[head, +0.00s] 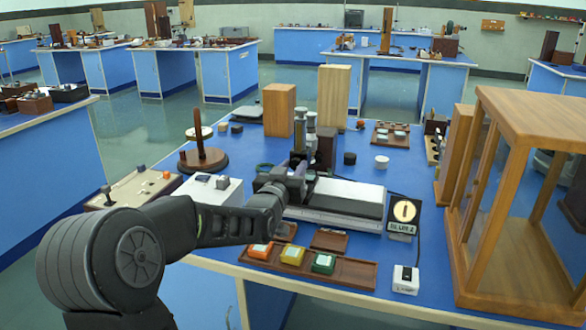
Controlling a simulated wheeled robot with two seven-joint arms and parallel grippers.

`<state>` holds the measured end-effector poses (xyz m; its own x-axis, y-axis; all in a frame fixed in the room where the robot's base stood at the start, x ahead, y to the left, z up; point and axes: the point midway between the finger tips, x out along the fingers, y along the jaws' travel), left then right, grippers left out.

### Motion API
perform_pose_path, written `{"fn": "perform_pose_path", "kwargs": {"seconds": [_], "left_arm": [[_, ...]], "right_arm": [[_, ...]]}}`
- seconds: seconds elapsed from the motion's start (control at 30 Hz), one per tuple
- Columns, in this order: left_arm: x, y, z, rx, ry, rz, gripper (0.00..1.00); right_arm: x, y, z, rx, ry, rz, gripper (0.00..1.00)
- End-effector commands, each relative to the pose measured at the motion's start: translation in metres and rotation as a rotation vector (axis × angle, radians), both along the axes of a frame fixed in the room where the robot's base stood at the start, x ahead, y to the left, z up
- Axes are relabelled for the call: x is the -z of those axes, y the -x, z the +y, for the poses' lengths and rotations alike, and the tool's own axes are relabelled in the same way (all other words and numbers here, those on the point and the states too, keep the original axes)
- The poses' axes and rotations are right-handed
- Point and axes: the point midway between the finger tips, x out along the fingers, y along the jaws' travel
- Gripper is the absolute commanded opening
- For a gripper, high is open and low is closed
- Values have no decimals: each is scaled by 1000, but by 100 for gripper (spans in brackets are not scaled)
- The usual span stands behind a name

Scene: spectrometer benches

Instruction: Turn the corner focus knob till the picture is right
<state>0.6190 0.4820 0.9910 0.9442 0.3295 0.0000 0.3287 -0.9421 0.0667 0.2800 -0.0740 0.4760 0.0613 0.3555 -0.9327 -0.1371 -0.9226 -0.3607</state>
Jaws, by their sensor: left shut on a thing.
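My left gripper (297,176) reaches in from the left and is shut at the left corner of a low instrument with a white and dark top (345,197). The focus knob is hidden between its fingers, so I cannot see how far it is turned. Grey upright cylinders (311,132) stand just behind the gripper. A small dark panel (404,214) at the instrument's right shows a round cream disc with a dark upright bar, with lettering below. The bar's sharpness is too small to judge. My right gripper is out of view.
A wooden tray (347,273) with orange, yellow and green blocks lies in front. A small white box (406,280) stands to its right. A large open wooden frame (521,210) fills the right side. A round wooden stand with a post (203,157) is at left.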

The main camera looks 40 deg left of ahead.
Motion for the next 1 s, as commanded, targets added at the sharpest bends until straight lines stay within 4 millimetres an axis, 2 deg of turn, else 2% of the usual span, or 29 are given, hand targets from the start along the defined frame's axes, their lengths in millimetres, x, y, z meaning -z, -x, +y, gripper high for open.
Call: {"fn": "perform_pose_path", "kwargs": {"seconds": [0.03,0.17,0.37,0.47,0.73,0.83,1.0], "left_arm": [[0,0,0,0,0,0,11],[0,0,0,0,0,0,1],[0,0,0,0,-2,1,0],[3,0,-1,1,-27,8,0],[7,0,-1,1,-289,98,0],[3,0,-1,1,-376,129,0],[0,0,0,1,-416,146,0]], "right_arm": [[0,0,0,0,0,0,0],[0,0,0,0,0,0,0],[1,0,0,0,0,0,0],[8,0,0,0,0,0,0],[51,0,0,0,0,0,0],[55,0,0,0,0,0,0],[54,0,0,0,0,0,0]]}}
